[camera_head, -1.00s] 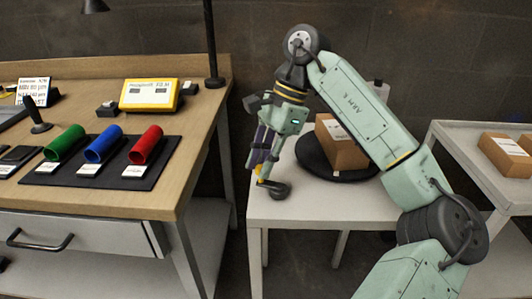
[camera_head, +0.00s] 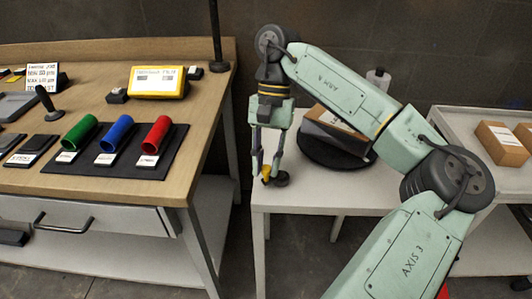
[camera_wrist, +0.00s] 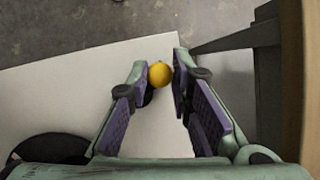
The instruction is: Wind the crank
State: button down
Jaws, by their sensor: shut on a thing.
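The crank is a small black piece (camera_head: 281,180) with a yellow knob (camera_head: 267,172), at the near left corner of a white table (camera_head: 335,198). The yellow knob also shows in the wrist view (camera_wrist: 160,74), between my fingertips. My gripper (camera_head: 266,168) points down and is shut on the knob. In the wrist view my gripper (camera_wrist: 160,70) has a finger on each side of it, and the crank's black part is mostly hidden below. A black turntable (camera_head: 308,157) behind the crank carries a cardboard box (camera_head: 335,130), partly hidden by my arm.
A wooden workbench (camera_head: 120,195) stands to the left, with red (camera_head: 157,135), blue (camera_head: 115,134) and green (camera_head: 80,132) tubes on a black mat. A grey cart (camera_head: 465,125) with boxes is at the right. A bottle (camera_head: 378,77) stands behind my arm.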

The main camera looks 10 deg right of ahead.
jog(key=shift+s+n, duration=0.15)
jog(key=shift+n, duration=0.35)
jog(key=c, duration=1.5)
grip_release()
jog(key=shift+o, duration=0.2)
jog(key=v, duration=1.2)
jog(key=shift+a, duration=0.15)
